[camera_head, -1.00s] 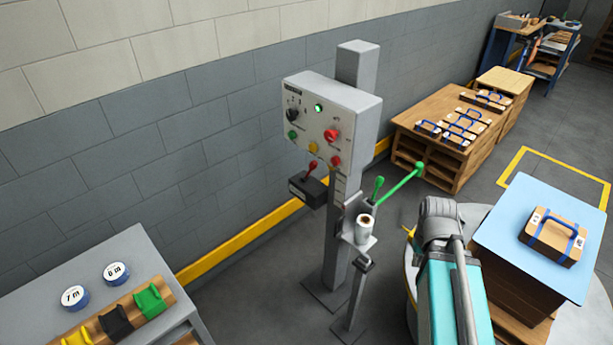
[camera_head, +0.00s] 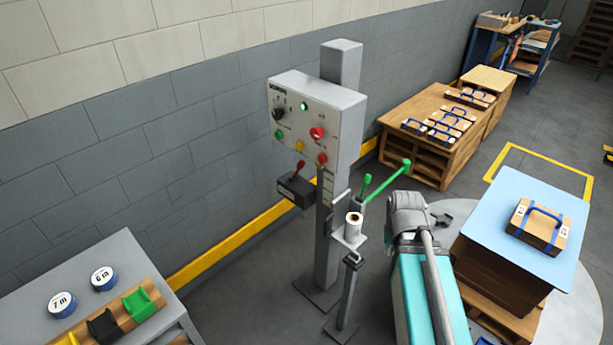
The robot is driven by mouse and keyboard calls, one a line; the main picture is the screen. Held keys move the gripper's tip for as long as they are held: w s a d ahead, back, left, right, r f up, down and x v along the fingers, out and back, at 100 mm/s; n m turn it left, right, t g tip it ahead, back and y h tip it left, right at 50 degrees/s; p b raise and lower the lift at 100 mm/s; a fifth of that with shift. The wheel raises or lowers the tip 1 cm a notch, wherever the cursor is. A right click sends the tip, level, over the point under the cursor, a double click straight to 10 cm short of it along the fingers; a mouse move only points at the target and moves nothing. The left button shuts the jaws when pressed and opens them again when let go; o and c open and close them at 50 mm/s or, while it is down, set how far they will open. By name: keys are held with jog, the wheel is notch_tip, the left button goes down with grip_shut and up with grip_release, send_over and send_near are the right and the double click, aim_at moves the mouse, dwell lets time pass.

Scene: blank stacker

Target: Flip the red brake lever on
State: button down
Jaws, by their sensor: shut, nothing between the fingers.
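The red brake lever (camera_head: 299,168) stands up from a small dark box on the side of the grey control post, below the button panel. Its red knob is at the top, leaning slightly right. My arm rises from the bottom of the picture, right of the post. A dark end part that looks like my gripper (camera_head: 441,219) shows just right of the grey arm joint, mostly hidden by it. It is well apart from the lever, with the post and green levers between them. Its fingertips cannot be made out clearly.
The control panel (camera_head: 307,125) has a red knob and several coloured buttons. Two green-tipped levers (camera_head: 390,180) and a white roll (camera_head: 353,224) are near my arm. A blue-topped stack (camera_head: 490,215) stands right. A bench (camera_head: 150,262) is at lower left.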

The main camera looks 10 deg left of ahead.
aim_at(302, 168)
jog(key=w+a+f+m+t+b, duration=0.5)
jog(key=w+f+t+b, duration=0.1)
jog(key=w+b, duration=0.45)
jog(key=w+a+f+m+t+b, duration=0.4)
jog(key=w+f+t+b, duration=0.15)
jog(key=w+b, duration=0.55)
jog(key=w+a+m+t+y+b, duration=0.3)
jog(key=a+t+y+b, duration=0.1)
jog(key=a+b, duration=0.3)
jog(key=w+a+f+m+t+y+b, duration=0.1)
jog(key=w+a+m+t+y+b, duration=0.2)
jog(key=a+b, duration=0.4)
jog(key=t+y+b, duration=0.1)
jog(key=t+b, duration=0.1)
jog(key=b, duration=0.1)
jog(key=shift+a+f+m+y, duration=0.25)
jog(key=shift+m+y, duration=0.05)
jog(key=shift+m, duration=0.1)
jog(key=shift+w+t, duration=0.1)
jog(key=shift+t, duration=0.15)
jog(key=p+x, duration=0.5)
jog(key=x, duration=0.8)
jog(key=shift+w+a+r+p, duration=0.15)
jog(key=shift+w+a+p, duration=0.05)
jog(key=shift+w+p, duration=0.15)
